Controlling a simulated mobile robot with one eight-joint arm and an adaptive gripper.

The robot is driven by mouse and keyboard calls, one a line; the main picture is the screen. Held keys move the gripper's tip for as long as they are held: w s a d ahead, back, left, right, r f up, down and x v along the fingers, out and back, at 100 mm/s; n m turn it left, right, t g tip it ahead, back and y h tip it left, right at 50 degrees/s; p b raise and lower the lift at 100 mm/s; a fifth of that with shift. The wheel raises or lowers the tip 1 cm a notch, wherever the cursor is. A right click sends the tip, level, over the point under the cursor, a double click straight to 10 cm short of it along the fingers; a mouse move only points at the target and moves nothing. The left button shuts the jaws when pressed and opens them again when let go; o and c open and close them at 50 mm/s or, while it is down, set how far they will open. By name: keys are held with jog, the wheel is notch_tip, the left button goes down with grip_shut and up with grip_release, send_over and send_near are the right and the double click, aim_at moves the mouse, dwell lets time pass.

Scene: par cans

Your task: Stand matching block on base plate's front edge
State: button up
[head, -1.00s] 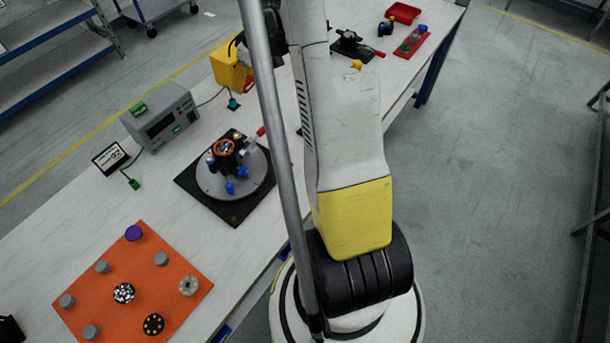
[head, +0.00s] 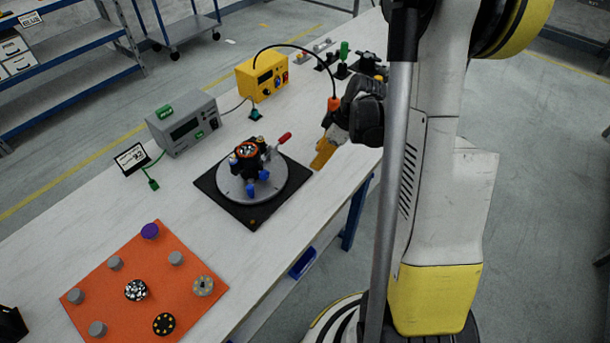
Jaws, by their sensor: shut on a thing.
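My gripper (head: 330,138) reaches in from the right over the bench. It is shut on a small yellow-orange block (head: 322,154), which is held tilted, low near the right corner of the black square base plate (head: 247,212). I cannot tell whether the block touches the bench or the plate. The plate carries a round grey disc (head: 285,186) with a black fixture (head: 250,160) on it, with an orange ring on top, blue knobs and a red-handled lever. The plate's front edge, facing the bench's near side, looks bare.
A grey meter (head: 184,122) and yellow box (head: 262,75) stand behind the plate. A black cable arches from the yellow box to an orange connector (head: 334,104) near my gripper. An orange mat (head: 190,258) with several pucks lies front left. Bench between mat and plate is clear.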

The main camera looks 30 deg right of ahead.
aim_at(299, 175)
jog(key=w+a+f, duration=0.1)
jog(key=a, duration=0.1)
jog(key=w+a+f+b, duration=0.1)
jog(key=w+f, duration=0.1)
jog(key=shift+w+a+f, duration=0.1)
jog(key=shift+w+a, duration=0.1)
jog(key=shift+a, duration=0.2)
jog(key=shift+f+b, duration=1.15)
jog(key=shift+f, duration=0.75)
jog(key=shift+f, duration=0.2)
jog(key=o, duration=0.8)
jog(key=shift+o, duration=0.2)
jog(key=shift+r, duration=0.1)
